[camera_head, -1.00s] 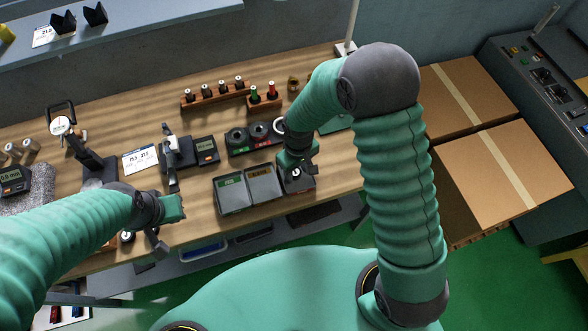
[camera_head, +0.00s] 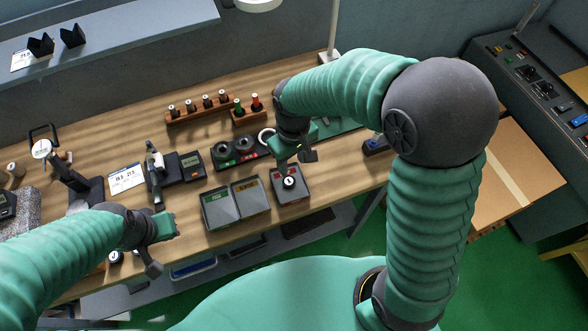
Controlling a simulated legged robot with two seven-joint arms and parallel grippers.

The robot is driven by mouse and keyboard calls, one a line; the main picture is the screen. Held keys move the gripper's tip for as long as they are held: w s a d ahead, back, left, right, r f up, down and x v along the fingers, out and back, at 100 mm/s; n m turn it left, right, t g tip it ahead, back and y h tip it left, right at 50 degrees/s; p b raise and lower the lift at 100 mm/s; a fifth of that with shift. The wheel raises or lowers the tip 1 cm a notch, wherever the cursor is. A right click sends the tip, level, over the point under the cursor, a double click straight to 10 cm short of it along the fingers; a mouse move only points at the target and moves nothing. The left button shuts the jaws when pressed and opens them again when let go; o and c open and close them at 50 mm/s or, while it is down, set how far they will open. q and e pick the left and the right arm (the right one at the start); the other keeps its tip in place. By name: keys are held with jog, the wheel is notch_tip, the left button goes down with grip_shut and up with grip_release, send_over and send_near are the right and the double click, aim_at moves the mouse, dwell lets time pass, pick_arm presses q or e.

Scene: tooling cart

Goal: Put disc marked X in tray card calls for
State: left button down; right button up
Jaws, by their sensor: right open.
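A small disc with a white top and a dark mark (camera_head: 289,183) lies in the right-hand tray (camera_head: 299,196), a dark tray with some red. The mark is too small to read. Beside it on the left stand a tray with an orange label (camera_head: 251,208) and a tray with a green label (camera_head: 222,218), both looking empty. A white card (camera_head: 127,179) with printed numbers lies left of the trays; its small print is unreadable. My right gripper (camera_head: 300,156) is open and empty, just above and behind the disc. My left gripper (camera_head: 158,246) hangs over the front edge; its jaws are unclear.
A gauge stand (camera_head: 158,172) with a display (camera_head: 193,165) stands beside the card. A dark holder with round rings (camera_head: 234,152) is behind the trays. Wooden racks (camera_head: 200,115) hold several small plugs. A dial gauge (camera_head: 42,149) stands far left. Bare wood lies right of the trays.

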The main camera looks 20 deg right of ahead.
jog(key=s+d+m+t, duration=0.2)
jog(key=s+d, duration=0.3)
jog(key=s, duration=0.3)
jog(key=shift+s+d+m, duration=0.25)
jog(key=shift+d+m, duration=0.05)
jog(key=shift+m, duration=0.6)
jog(key=shift+w+a, duration=0.1)
